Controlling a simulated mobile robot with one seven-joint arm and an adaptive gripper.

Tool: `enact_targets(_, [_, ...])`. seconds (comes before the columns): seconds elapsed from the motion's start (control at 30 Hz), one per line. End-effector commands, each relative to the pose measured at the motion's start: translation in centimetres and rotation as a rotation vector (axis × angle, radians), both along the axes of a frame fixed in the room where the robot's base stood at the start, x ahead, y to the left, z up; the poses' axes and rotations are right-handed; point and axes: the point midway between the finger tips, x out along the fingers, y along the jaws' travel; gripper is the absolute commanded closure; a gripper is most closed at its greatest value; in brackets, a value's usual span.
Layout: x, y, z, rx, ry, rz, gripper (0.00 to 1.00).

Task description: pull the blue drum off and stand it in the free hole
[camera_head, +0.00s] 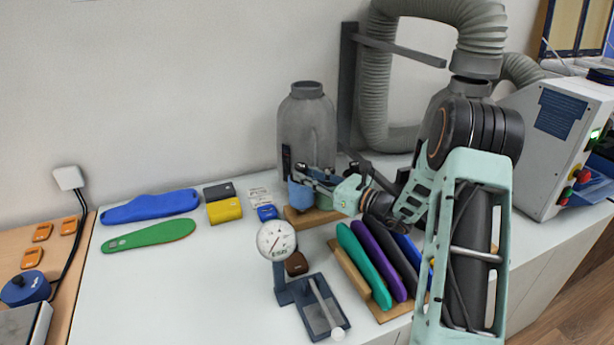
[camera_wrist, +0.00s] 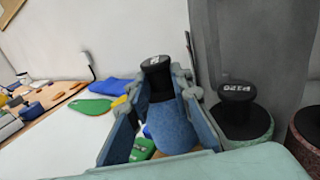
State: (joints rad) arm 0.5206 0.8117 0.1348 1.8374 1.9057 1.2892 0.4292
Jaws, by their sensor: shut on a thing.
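The blue drum (camera_head: 300,196) is at the left end of a small wooden block (camera_head: 318,220), in front of a grey bottle-shaped housing. My gripper (camera_head: 316,180) reaches it from the right and is shut on it. In the wrist view the blue drum (camera_wrist: 174,128) shows between the two fingers of my gripper (camera_wrist: 160,85), with a dark labelled end on top. I cannot tell whether the drum touches the block. A greenish drum (camera_wrist: 248,128) and a reddish one (camera_wrist: 308,124) show to its right. No free hole is clearly visible.
The grey housing (camera_head: 306,130) stands close behind. A dial gauge (camera_head: 277,240) stands in front. A rack of coloured insoles (camera_head: 365,265) lies below my arm. Blue (camera_head: 150,206) and green (camera_head: 148,236) insoles lie at left, with bare white table around them.

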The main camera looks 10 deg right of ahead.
Motion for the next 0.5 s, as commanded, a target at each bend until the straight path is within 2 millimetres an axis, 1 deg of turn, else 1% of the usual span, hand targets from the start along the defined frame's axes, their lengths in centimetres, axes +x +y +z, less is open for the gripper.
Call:
enact_targets(0.27, [0.01,0.02,0.04,0.001,-0.002,0.0,1.0])
enact_targets(0.5, [0.01,0.01,-0.52,0.001,-0.002,0.0,1.0])
